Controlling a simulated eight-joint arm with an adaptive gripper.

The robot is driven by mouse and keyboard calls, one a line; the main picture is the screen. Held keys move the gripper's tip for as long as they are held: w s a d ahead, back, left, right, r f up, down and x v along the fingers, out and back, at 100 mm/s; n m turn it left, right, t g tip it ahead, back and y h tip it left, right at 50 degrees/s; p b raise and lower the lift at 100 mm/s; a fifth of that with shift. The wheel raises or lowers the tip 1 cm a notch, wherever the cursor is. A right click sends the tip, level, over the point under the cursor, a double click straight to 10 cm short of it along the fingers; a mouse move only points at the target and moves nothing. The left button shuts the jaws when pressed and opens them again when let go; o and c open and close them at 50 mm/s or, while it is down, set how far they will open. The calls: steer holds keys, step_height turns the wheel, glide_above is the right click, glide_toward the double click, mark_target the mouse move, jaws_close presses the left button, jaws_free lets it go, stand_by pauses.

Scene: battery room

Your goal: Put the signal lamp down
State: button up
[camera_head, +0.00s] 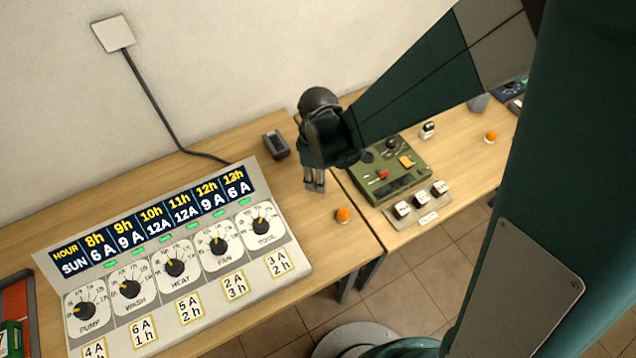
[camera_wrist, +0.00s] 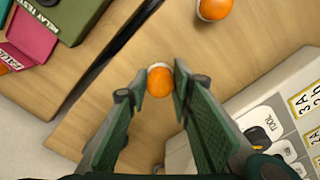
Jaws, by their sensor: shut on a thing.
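An orange signal lamp (camera_wrist: 160,82) with a pale rim is between the fingertips of my gripper (camera_wrist: 158,85) in the wrist view. My gripper is shut on it. In the head view my gripper (camera_head: 314,186) points down over the left wooden table (camera_head: 318,232), right of the sloped dial panel (camera_head: 180,262). The held lamp is hidden there; I cannot tell whether it touches the table. A second orange lamp (camera_head: 343,215) stands on that table towards its front edge; it also shows in the wrist view (camera_wrist: 214,8). A third orange lamp (camera_head: 491,137) is on the right table.
A green box with controls (camera_head: 390,172) and several white switches (camera_head: 420,204) are on the right table. A small dark device (camera_head: 276,144) is behind my gripper to the left. A narrow gap separates the two tables. Bare wood lies around the second lamp.

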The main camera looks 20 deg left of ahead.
steer(key=shift+f, duration=1.5)
steer(key=shift+f+b, duration=0.15)
steer(key=shift+b, duration=0.15)
steer(key=o, duration=0.9)
steer(key=shift+r, duration=0.2)
steer(key=shift+r+p, duration=0.7)
steer(key=shift+r, duration=5.25)
